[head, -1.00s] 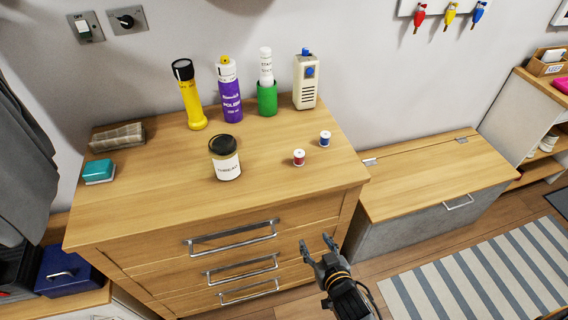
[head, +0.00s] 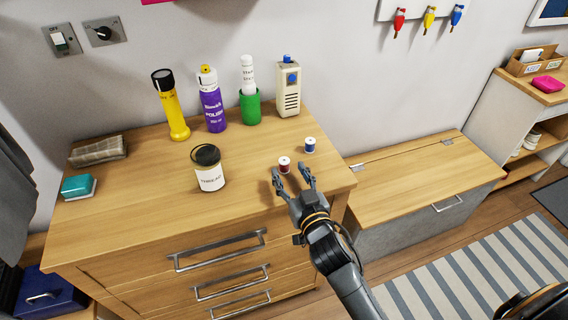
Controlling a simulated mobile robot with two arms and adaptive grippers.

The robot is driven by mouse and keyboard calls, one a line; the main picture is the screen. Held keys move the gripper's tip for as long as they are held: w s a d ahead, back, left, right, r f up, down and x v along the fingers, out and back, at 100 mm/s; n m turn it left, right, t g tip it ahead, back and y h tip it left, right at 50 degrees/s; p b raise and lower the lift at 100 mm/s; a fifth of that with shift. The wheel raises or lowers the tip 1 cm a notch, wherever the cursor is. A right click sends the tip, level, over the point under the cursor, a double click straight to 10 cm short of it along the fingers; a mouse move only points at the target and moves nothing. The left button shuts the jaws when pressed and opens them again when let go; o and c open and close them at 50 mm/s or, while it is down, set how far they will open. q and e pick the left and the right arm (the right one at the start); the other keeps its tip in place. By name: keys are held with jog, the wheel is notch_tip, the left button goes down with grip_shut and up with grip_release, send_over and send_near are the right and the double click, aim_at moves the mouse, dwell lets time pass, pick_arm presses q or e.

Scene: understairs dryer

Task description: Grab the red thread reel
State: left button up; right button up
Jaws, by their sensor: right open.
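The red thread reel (head: 284,165) stands upright on the wooden dresser top (head: 140,200), near its right side. It is a small spool with a white top. My right gripper (head: 292,174) is open, with its fingertips pointing at the red reel from the front. The reel shows just beyond and between the fingertips; I cannot tell whether they touch it. A blue thread reel (head: 310,145) stands behind and to the right of the red one. My left gripper is not in view.
A jar labelled thread (head: 208,168) stands left of the reels. A yellow torch (head: 171,105), purple polish can (head: 211,100), green cup (head: 250,106) and beige device (head: 288,90) line the back. A teal box (head: 78,187) sits left. The dresser's front middle is clear.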

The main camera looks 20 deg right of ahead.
aim_at(286, 165)
jog(key=w, duration=0.3)
jog(key=w+p, duration=0.1)
jog(key=w, duration=0.1)
jog(key=shift+w+f, duration=0.2)
jog(key=shift+f, duration=0.05)
jog(key=shift+s, duration=0.1)
jog(key=c, duration=0.9)
